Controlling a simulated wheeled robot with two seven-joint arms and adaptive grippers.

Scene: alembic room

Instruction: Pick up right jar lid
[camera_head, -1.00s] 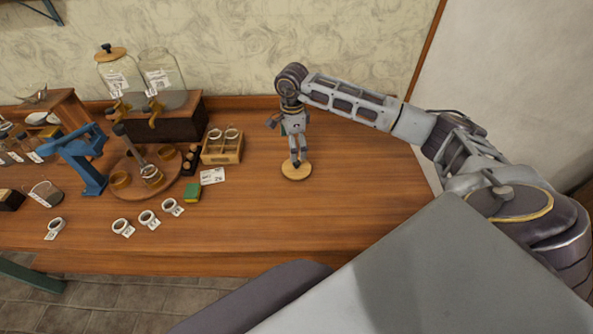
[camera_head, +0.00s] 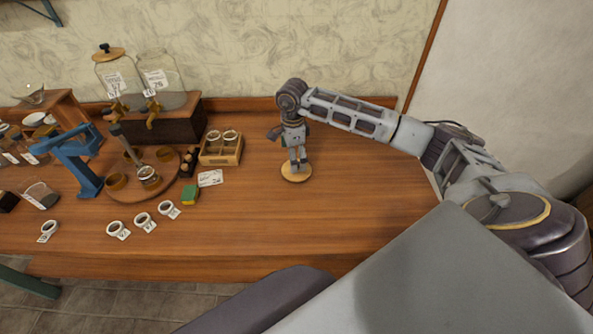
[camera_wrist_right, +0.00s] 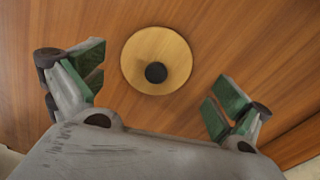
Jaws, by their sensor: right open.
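The right jar lid (camera_head: 296,174) is a round, light wooden disc with a dark knob, lying on the table. In the right wrist view, the lid (camera_wrist_right: 156,50) lies between and beyond the spread fingers, knob facing me. My right gripper (camera_head: 299,163) points down over it, open and empty; its green-padded fingers (camera_wrist_right: 155,84) do not appear to touch the lid. The right glass jar (camera_head: 160,75) has an open top. The left glass jar (camera_head: 121,80) wears a similar wooden lid. My left gripper is not in view.
The jars stand on a dark wooden stand (camera_head: 168,127) at the back. A wooden box with two glass jars (camera_head: 221,150), a green-yellow block (camera_head: 190,195), a blue lever device (camera_head: 78,160) and several labelled rings lie left. The table around the lid is clear.

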